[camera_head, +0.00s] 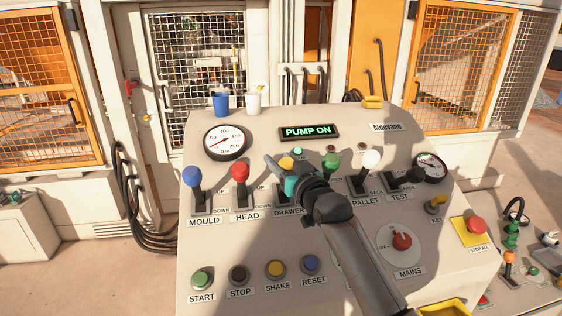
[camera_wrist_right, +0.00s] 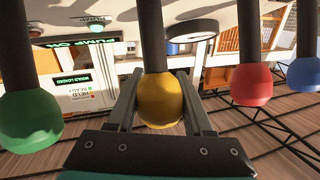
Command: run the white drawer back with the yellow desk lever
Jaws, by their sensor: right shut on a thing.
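The yellow desk lever (camera_head: 286,163) stands behind the DRAWER label (camera_head: 289,211), mostly hidden in the head view by my right gripper (camera_head: 281,170). In the right wrist view its yellow knob (camera_wrist_right: 160,98) sits between the two fingers of my right gripper (camera_wrist_right: 160,84), one on each side. The gripper is shut on the knob. The lever's slot is hidden, so I cannot tell its tilt. I cannot make out the white drawer. My left gripper is not in view.
The blue (camera_head: 192,177) and red (camera_head: 240,172) levers stand left of the yellow one; the green (camera_head: 331,161) and white (camera_head: 371,160) stand right, close by. A lit panel (camera_head: 309,132) reads PUMP ON. A red stop button (camera_head: 476,227) is at the desk's right.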

